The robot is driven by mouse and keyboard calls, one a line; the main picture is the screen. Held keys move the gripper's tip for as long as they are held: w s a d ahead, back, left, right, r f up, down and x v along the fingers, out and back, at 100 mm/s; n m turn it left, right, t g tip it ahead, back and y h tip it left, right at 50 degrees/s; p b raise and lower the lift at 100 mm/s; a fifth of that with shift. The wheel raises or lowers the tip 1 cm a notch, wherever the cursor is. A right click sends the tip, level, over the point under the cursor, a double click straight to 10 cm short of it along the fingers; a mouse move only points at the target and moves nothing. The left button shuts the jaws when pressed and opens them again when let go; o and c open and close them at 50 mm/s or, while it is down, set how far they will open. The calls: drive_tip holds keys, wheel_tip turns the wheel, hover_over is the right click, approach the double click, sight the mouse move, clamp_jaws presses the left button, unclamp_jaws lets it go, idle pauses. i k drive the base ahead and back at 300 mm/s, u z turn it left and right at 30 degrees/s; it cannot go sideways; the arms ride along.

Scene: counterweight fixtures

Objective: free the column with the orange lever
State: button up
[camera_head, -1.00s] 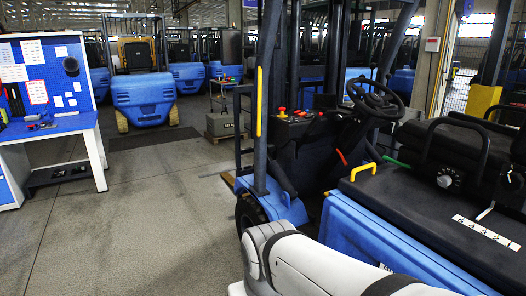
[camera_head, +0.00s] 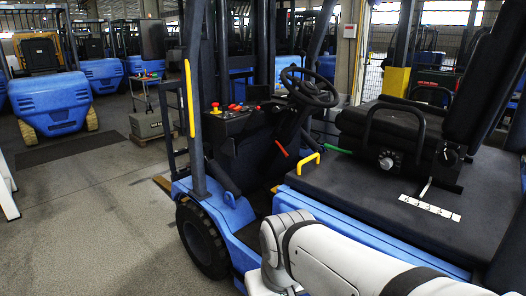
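An orange-red lever (camera_head: 280,148) sticks out low on the steering column (camera_head: 293,126) of the blue forklift. The column leans up to a black steering wheel (camera_head: 311,88). A yellow handle (camera_head: 307,162) stands at the front edge of the deck, and a green lever (camera_head: 339,150) is beside it to the right. My white arm crosses the lower right of the view, in front of the forklift's side. My gripper is out of view.
The forklift's black seat (camera_head: 395,140) and deck (camera_head: 370,187) fill the right. Its front wheel (camera_head: 201,238) and mast post (camera_head: 194,110) stand at the centre left. Other forklifts (camera_head: 52,100) are at the back. The floor (camera_head: 90,225) at left is clear.

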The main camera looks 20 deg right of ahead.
sight(275, 139)
drive_tip(key=u, duration=1.2)
drive_tip(key=i, duration=2.45)
drive_tip(key=z, duration=2.2)
